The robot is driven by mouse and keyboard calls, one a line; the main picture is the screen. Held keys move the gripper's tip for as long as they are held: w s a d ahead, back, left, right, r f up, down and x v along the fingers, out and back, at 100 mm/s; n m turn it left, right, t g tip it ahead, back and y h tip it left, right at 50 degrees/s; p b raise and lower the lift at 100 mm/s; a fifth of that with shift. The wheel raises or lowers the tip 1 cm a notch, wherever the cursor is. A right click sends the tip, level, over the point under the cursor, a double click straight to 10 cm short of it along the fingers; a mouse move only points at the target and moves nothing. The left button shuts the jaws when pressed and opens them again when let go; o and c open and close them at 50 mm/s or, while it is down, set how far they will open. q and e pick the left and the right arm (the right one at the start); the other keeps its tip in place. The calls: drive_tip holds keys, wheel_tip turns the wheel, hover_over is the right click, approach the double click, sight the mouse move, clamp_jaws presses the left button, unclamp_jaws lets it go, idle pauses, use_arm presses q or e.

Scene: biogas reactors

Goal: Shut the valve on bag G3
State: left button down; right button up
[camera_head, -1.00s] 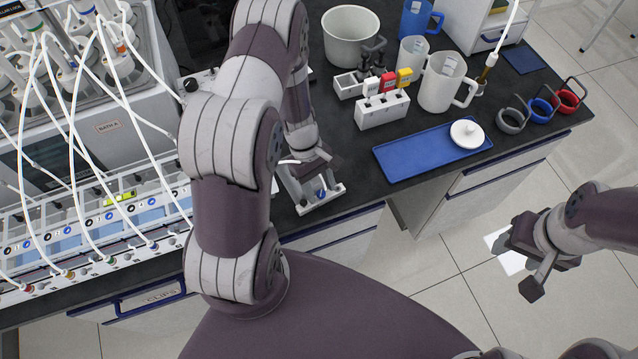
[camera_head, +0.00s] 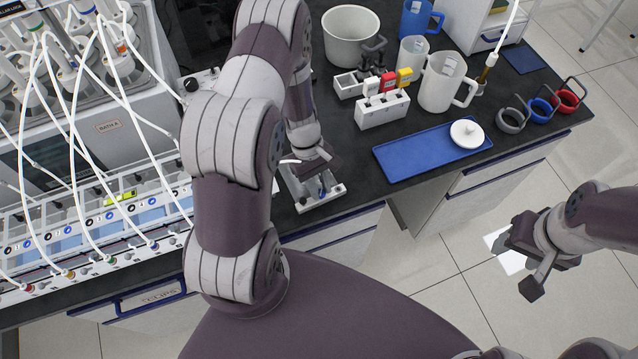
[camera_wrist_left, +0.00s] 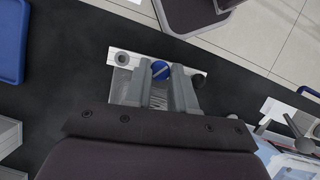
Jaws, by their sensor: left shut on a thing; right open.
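A blue round valve knob (camera_wrist_left: 160,70) sits on a pale valve fixture (camera_wrist_left: 122,57), with a dark round knob or port at each end. My left gripper (camera_wrist_left: 162,78) points at the fixture, its two fingers closed on either side of the blue knob. In the head view, my left gripper (camera_head: 322,172) is over the fixture (camera_head: 331,198) at the bench's front edge, partly hiding it. No G3 label is readable, and the bag cannot be made out. My right gripper (camera_head: 532,262) is open and empty, out over the floor.
A blue tray (camera_head: 410,156) with a white lid lies to the right, with a white clip rack (camera_head: 382,112), jugs and coloured rings beyond. The tubed reactor unit (camera_head: 90,225) fills the left. Bare dark bench top lies between fixture and tray.

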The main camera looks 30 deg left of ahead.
use_arm(q)
drive_tip(key=shift+m, duration=0.7)
idle(0.9)
drive_tip(key=c, duration=0.9)
unclamp_jaws()
drive_tip(key=shift+c, duration=0.2)
drive_tip(key=b+v, duration=0.2)
drive_tip(key=v, duration=1)
drive_tip(key=shift+w+r, duration=0.35)
drive_tip(key=shift+w, duration=0.05)
drive_tip(key=shift+d, duration=0.15)
